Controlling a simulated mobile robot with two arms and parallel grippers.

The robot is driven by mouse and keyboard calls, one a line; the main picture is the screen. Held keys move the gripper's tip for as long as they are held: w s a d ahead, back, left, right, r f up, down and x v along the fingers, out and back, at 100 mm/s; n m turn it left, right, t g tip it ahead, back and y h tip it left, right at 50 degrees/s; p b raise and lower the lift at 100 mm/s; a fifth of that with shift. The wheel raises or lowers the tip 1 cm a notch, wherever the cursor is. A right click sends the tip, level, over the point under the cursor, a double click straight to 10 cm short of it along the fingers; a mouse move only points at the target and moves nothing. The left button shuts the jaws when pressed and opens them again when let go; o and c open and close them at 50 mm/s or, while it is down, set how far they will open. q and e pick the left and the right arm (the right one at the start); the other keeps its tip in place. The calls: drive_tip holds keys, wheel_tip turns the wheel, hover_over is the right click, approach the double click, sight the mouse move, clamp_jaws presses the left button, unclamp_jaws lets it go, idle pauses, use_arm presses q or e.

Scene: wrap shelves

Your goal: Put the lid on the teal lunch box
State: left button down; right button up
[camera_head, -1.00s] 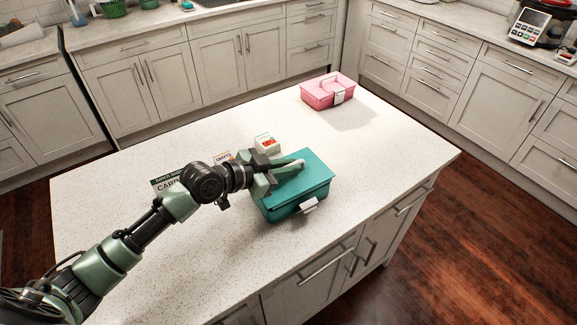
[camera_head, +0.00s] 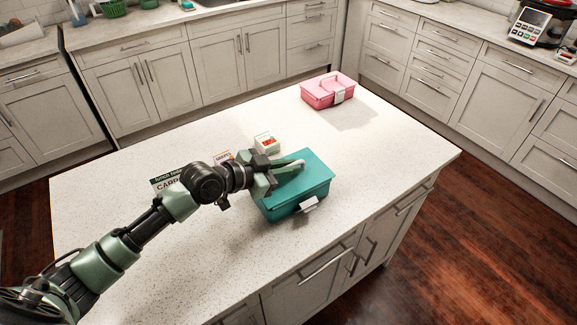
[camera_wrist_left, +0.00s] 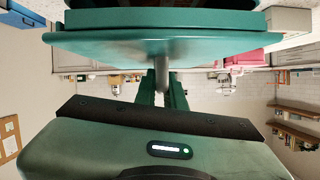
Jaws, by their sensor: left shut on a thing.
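The teal lunch box (camera_head: 283,208) stands on the island counter near its front edge, with a pale latch (camera_head: 308,204) on its front. Its teal lid (camera_head: 318,172) lies over the top, roughly lined up with the box. It also shows in the left wrist view (camera_wrist_left: 100,45), in front of the fingers. My left gripper (camera_head: 290,167) is at the lid's top, shut on the lid, apparently by its handle. The fingers hide part of the lid and its left edge. I cannot tell whether the lid is fully seated. My right gripper is in neither current view.
A pink lunch box (camera_head: 327,92) stands at the counter's back right. Small cartons (camera_head: 265,143) and a labelled card (camera_head: 165,184) are behind and beside my left arm. The counter's right side and front left are clear.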

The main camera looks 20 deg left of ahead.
use_arm(q)
drive_tip(key=shift+f+b, duration=0.65)
drive_tip(key=shift+f, duration=0.3)
drive_tip(key=c, duration=1.4)
unclamp_jaws()
drive_tip(key=b+v, duration=0.2)
drive_tip(key=v, duration=0.5)
drive_tip(key=shift+s+a+f, duration=0.1)
drive_tip(key=shift+a, duration=0.05)
drive_tip(key=shift+s+a+r, duration=0.1)
drive_tip(key=shift+s+r, duration=0.1)
drive_tip(key=shift+r, duration=0.05)
